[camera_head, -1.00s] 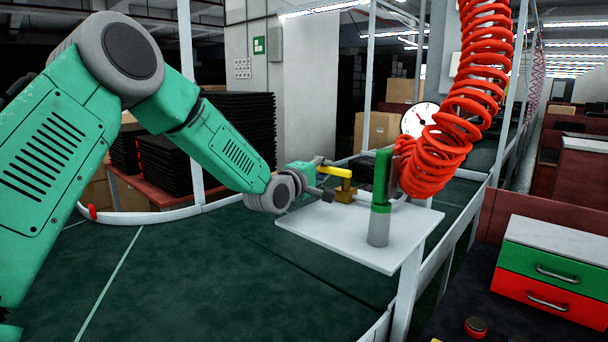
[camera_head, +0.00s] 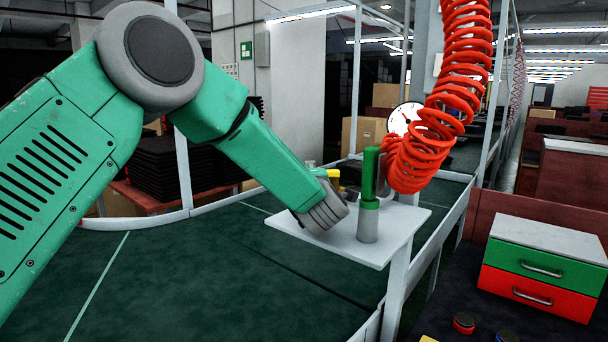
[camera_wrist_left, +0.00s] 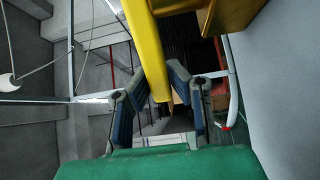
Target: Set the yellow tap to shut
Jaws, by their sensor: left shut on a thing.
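The yellow tap (camera_head: 334,176) stands at the far left of a white shelf and is mostly hidden behind my left arm in the head view. In the left wrist view its long yellow handle (camera_wrist_left: 148,50) reaches down between the two fingers of my left gripper (camera_wrist_left: 158,92). My left gripper is shut on this handle near its end. In the head view the gripper's fingers are hidden behind the wrist. My right gripper is out of view.
Green and red drawers (camera_head: 540,275) are at the right. The green belt (camera_head: 215,285) is clear.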

